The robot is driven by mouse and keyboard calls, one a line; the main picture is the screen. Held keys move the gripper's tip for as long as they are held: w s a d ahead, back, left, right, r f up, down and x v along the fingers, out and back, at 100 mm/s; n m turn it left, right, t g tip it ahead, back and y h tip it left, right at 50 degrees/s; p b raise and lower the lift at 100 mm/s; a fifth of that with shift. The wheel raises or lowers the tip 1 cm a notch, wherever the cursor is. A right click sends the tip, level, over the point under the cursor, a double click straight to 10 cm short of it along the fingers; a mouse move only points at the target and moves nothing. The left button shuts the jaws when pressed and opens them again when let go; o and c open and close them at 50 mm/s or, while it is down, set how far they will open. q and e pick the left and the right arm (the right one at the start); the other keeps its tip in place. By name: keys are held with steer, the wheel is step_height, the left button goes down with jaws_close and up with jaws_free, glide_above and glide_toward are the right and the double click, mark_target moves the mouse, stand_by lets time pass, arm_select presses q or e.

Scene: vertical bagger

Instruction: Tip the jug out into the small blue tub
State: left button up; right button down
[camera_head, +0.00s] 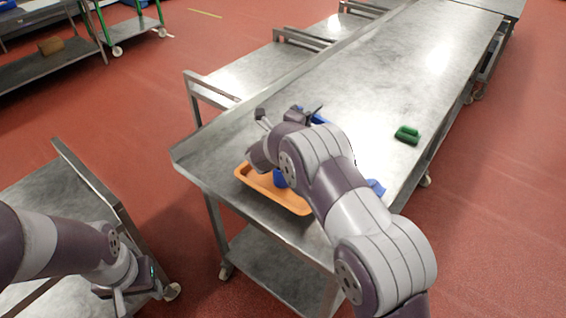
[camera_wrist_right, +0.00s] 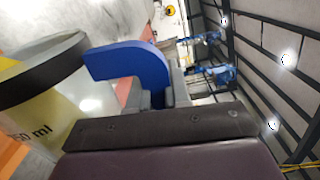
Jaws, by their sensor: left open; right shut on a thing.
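My right gripper (camera_head: 290,116) is shut on the blue handle (camera_wrist_right: 130,62) of the jug. In the right wrist view the jug (camera_wrist_right: 42,95) is a clear vessel with a dark rim and a yellow patch marked "50 ml". It looks tilted against the room; its contents cannot be made out. In the head view my right arm hides most of the jug. A blue thing (camera_head: 280,179), perhaps the small blue tub, shows partly at the orange tray (camera_head: 290,201), behind my arm. My left gripper (camera_head: 136,289) is open and empty at lower left, away from these things.
A blue piece (camera_head: 376,187) shows beside my right arm. A lower steel bench (camera_head: 60,205) stands at left. The table's far half is clear.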

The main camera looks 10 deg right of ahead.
steer(key=shift+w+a+r+n, duration=0.3)
steer(key=shift+w+a+n, duration=0.2)
steer(key=shift+w, duration=0.1)
